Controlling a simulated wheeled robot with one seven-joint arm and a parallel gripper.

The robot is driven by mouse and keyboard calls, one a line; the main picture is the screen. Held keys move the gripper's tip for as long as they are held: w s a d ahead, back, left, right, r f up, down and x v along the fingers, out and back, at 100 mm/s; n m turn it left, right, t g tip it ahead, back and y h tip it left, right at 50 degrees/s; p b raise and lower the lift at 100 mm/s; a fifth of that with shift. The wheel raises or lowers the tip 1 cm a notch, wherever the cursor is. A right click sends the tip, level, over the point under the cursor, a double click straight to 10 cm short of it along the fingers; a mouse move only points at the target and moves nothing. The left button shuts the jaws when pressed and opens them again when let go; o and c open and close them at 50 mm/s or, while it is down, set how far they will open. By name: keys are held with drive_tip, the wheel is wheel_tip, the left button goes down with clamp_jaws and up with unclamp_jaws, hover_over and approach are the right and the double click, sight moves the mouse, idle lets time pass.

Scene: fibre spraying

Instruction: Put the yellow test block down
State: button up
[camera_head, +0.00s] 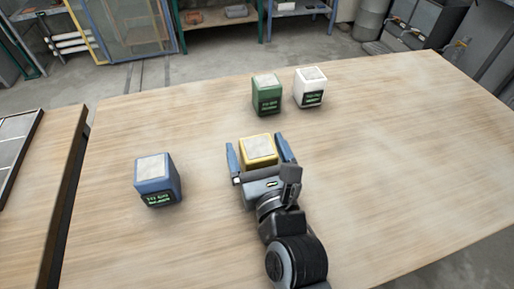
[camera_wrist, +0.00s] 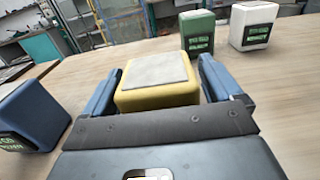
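The yellow test block (camera_head: 259,157) has a pale grey top and stands between the two blue fingers of my gripper (camera_head: 257,153) near the middle of the table. In the wrist view the yellow block (camera_wrist: 157,94) looks upright, and the left finger runs close along its side. A narrow gap seems to show by the right finger of my gripper (camera_wrist: 161,85). Whether the fingers press on the block cannot be told. My gripper hides its base, so contact with the tabletop is not clear.
A blue block (camera_head: 157,183) stands to the left on the wooden table (camera_head: 380,160). A green block (camera_head: 267,99) and a white block (camera_head: 309,91) stand behind. The table's right side is bare. A second table (camera_head: 40,190) lies across a gap at the left.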

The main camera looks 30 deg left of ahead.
drive_tip(key=shift+o, duration=0.2)
drive_tip(key=shift+r, duration=0.25)
drive_tip(key=b+v, duration=0.1)
drive_tip(key=v, duration=1)
drive_tip(key=shift+f, duration=0.2)
drive_tip(key=shift+s+d+r, duration=0.1)
drive_tip(key=shift+s+d, duration=0.25)
drive_tip(key=shift+d, duration=0.05)
idle(0.5)
